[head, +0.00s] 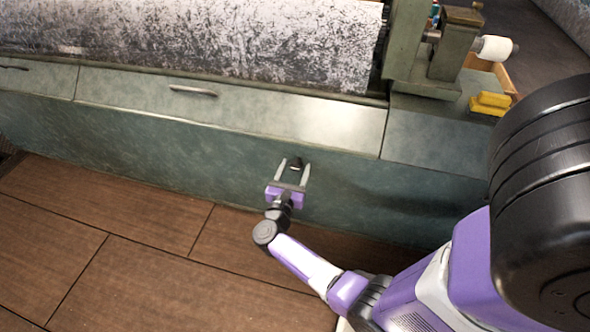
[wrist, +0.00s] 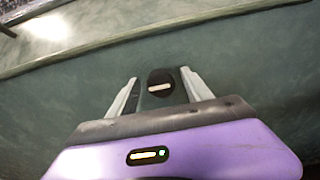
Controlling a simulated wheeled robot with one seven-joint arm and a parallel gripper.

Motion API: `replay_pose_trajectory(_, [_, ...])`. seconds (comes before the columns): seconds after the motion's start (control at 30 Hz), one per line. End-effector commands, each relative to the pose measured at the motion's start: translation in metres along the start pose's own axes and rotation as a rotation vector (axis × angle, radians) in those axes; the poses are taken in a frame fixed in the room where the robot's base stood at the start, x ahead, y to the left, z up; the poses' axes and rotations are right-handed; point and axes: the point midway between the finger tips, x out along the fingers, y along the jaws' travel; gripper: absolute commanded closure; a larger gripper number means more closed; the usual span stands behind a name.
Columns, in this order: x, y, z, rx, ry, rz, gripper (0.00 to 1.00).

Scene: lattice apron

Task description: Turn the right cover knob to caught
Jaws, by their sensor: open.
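The cover knob (wrist: 160,84) is a small dark round knob with a pale bar across it, set on the front face of the green machine. In the wrist view it lies between and just beyond my fingertips, with the bar close to level. In the head view the knob (head: 296,164) is a small dark spot at the fingertips. My gripper (head: 295,168) is open, with one finger on either side of the knob; whether a finger touches it I cannot tell. The gripper also shows in the wrist view (wrist: 158,86), purple with pale fingers.
The green front panel (head: 150,130) runs across below a sloping cover (head: 250,112) with a metal handle (head: 193,90). A speckled roller (head: 200,40) lies behind. Yellow blocks (head: 490,103) sit at the right. The wooden floor (head: 130,240) in front is clear.

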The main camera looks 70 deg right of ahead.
Motion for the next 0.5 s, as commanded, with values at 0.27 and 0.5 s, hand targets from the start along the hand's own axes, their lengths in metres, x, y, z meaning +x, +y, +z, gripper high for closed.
replay_pose_trajectory(0.27, [-0.0002,-0.0002,0.0,0.0,0.0,-0.001,0.71])
replay_pose_trajectory(0.5, [-0.0003,-0.0002,-0.0001,0.001,0.0,0.0,1.0])
